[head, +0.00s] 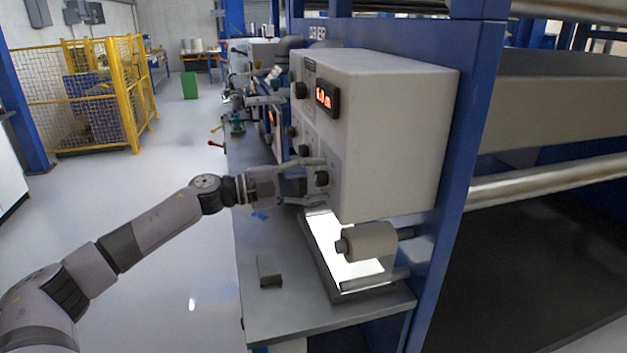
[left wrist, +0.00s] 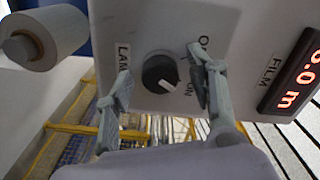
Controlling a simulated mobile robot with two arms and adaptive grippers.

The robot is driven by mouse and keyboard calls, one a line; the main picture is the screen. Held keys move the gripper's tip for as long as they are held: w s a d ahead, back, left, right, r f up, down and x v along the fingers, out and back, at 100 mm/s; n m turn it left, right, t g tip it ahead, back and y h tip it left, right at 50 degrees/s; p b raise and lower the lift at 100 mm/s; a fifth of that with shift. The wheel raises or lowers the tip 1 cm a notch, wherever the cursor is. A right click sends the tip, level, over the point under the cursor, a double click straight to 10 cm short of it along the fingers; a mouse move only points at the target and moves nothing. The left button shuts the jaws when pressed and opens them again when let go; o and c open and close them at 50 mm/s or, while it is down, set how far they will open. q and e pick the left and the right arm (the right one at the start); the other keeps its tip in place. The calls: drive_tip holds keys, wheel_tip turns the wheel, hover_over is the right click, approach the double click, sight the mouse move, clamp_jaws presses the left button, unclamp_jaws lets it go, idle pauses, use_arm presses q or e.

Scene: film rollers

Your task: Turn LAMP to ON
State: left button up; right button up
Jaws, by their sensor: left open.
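The LAMP knob (left wrist: 160,73) is a round black dial with a white pointer line, on the light grey control box (head: 385,130). In the left wrist view its pointer aims to the lower right, toward the side of the ON label (left wrist: 188,88). The other position label (left wrist: 203,41) is partly hidden by a finger. The LAMP label (left wrist: 123,60) is to the knob's left. My left gripper (head: 321,181) is open, with its fingers on either side of the knob; contact cannot be told. A panel (head: 323,236) below the box glows white. My right gripper is out of view.
A pale roll (head: 368,242) sits over the glowing panel, below the box. A red digital display (head: 327,98) and other knobs are on the box's front. A blue frame post (head: 452,200) stands at right. The floor at left is open, with a yellow cage (head: 105,90) behind.

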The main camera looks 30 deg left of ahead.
use_arm(q)
drive_tip(key=shift+s+a+f, duration=0.15)
drive_tip(key=shift+s+a, duration=0.3)
drive_tip(key=shift+s, duration=0.05)
drive_tip(key=v, duration=1)
drive_tip(key=shift+s+a, duration=0.15)
drive_tip(key=shift+s, duration=0.15)
